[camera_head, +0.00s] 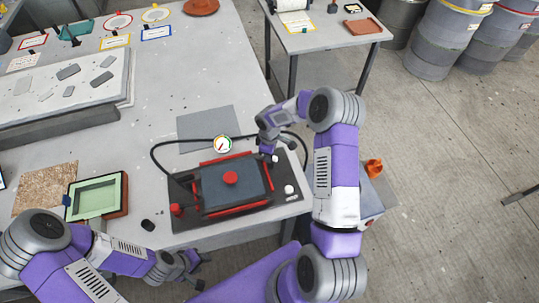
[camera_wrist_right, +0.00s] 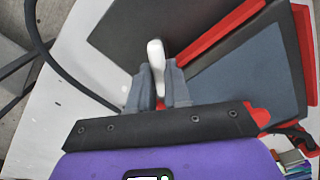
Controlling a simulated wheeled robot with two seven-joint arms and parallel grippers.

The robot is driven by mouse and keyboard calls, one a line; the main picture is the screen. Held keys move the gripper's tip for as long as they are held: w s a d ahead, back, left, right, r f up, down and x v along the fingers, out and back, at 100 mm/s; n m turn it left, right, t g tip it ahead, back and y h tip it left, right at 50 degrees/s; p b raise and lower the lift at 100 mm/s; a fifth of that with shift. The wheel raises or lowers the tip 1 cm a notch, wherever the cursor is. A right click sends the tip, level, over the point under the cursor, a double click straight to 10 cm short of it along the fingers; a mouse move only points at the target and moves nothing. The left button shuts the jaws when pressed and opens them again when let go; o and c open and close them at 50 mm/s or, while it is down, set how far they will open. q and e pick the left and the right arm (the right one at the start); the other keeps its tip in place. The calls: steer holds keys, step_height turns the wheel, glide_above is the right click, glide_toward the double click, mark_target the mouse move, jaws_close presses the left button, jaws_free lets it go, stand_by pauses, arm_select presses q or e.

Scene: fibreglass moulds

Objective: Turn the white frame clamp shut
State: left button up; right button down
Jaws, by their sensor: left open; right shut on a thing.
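The white frame clamp (camera_wrist_right: 155,55) shows in the right wrist view as a pale handle standing between my right gripper's fingers (camera_wrist_right: 158,85). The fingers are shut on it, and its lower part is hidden. In the head view my right gripper (camera_head: 270,152) is at the upper right corner of a red frame (camera_head: 236,209) around a dark plate (camera_head: 207,188). There the clamp is mostly hidden by the gripper. My left gripper (camera_head: 190,268) is open and empty below the table's front edge, apart from the frame.
A red knob (camera_head: 230,178) sits on the plate, and a gauge (camera_head: 222,144) stands behind it with a black hose. A white knob (camera_head: 288,189) is at the mat's right.

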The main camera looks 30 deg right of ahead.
steer(key=n, duration=0.5)
steer(key=shift+s+n+b, duration=0.15)
steer(key=shift+n+b, duration=0.15)
steer(key=shift+n, duration=0.1)
stand_by(0.4)
steer(key=c, duration=1.1)
jaws_free()
step_height(320, 180, up, 8)
steer(key=shift+a+f, duration=0.1)
steer(key=shift+f, duration=0.05)
